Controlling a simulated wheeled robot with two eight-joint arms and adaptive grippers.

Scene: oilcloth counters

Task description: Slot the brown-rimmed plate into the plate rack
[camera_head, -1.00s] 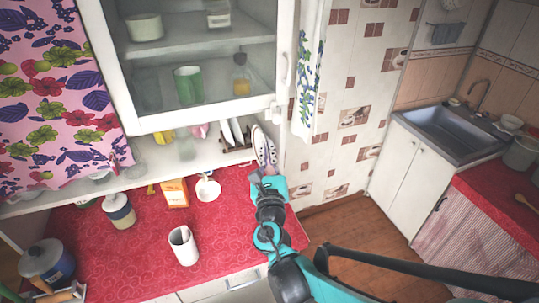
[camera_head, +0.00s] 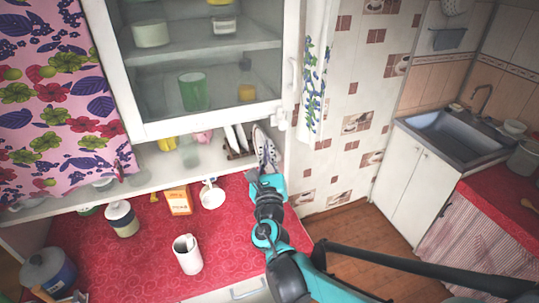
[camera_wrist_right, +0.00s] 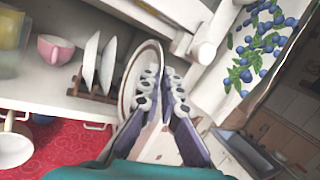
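The brown-rimmed plate (camera_wrist_right: 134,78) is on edge, nearly upright, between the two fingers of my right gripper (camera_wrist_right: 160,75). In the head view the plate (camera_head: 260,138) shows above the right gripper (camera_head: 264,165), at the right end of the shelf. The wooden plate rack (camera_wrist_right: 92,91) is on the shelf just left of the plate and holds two white plates (camera_wrist_right: 91,58) on edge. In the right wrist view the held plate overlaps the rack's right end; I cannot tell whether it touches the rack. My left gripper is not in view.
A cabinet (camera_head: 205,75) hangs above the shelf, its lower edge close over the plate. A pink cup (camera_wrist_right: 55,48) stands left of the rack. A white mug (camera_head: 187,254), an orange box (camera_head: 178,201) and a jar stand on the red counter (camera_head: 130,265).

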